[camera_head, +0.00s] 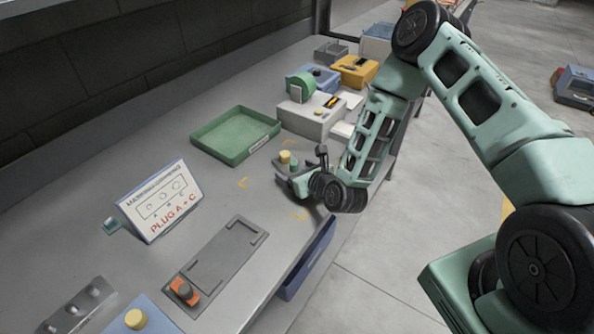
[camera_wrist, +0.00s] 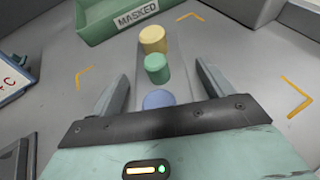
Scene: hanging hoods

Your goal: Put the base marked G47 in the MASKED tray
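A grey base (camera_wrist: 178,66) carries a yellow, a green and a blue plug in a row. It sits on the bench between orange corner marks, and its G47 mark cannot be read. It also shows in the head view, partly hidden by my gripper. My gripper (camera_wrist: 162,92) is open, with one finger on each side of the base. I cannot tell whether the fingers touch it. The green tray (camera_head: 236,132) stands behind the base to the left and looks empty. Its MASKED label shows on the tray (camera_wrist: 96,30) in the wrist view.
A sign (camera_head: 162,200) reading "PLUG A + C" stands left on the bench. A dark grey fixture plate (camera_head: 222,262) lies in front, with an orange part (camera_head: 184,290) at its end. Several boxes and devices crowd the far end. Bench between base and tray is clear.

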